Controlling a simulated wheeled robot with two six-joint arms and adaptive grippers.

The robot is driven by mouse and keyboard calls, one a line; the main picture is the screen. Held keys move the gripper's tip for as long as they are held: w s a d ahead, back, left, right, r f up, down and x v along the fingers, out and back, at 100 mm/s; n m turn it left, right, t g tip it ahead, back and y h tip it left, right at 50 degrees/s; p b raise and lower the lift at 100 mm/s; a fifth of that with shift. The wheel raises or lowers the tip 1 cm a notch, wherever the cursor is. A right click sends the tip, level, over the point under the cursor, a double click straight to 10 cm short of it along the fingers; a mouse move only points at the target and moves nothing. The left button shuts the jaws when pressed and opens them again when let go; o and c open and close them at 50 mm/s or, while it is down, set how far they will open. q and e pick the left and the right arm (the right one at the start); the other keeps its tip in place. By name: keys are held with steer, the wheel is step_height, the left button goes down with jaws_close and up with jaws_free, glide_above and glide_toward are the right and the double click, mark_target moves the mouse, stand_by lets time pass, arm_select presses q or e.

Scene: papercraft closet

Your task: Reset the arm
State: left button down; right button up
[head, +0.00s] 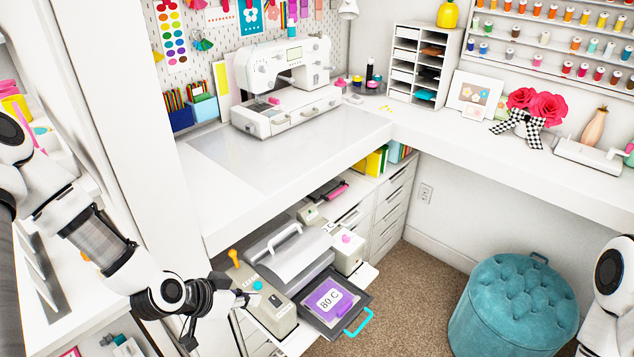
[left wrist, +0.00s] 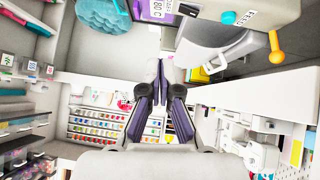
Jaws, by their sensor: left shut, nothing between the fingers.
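My left gripper (head: 246,298) is shut and empty. In the head view it is beside the left side of the press machine (head: 272,318), close to its beige body; I cannot tell whether it touches. In the left wrist view the shut fingers (left wrist: 160,85) point up the picture, toward the press, with nothing between them. My right gripper is out of view; only a white part of my right arm shows at the right edge of the head view.
The press has a grey lid (head: 288,252), an orange lever (head: 233,258) and a pulled-out tray (head: 318,322) with a purple "80 C" plate (head: 328,300) and cyan handle (head: 358,322). A white counter (head: 300,140) lies above. A teal ottoman (head: 515,305) stands on the carpet.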

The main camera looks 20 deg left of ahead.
arm_select(q)
steer(key=s+d+f+n+g+y, duration=0.2)
steer(key=s+f+g, duration=0.2)
steer(key=s+f, duration=0.4)
steer(key=s+d+f+n+g+y, duration=0.2)
steer(key=s+f+g, duration=0.2)
steer(key=s+f, duration=0.4)
steer(key=shift+s+d+f, duration=0.15)
steer(key=shift+s+f, duration=0.1)
steer(key=shift+s, duration=1)
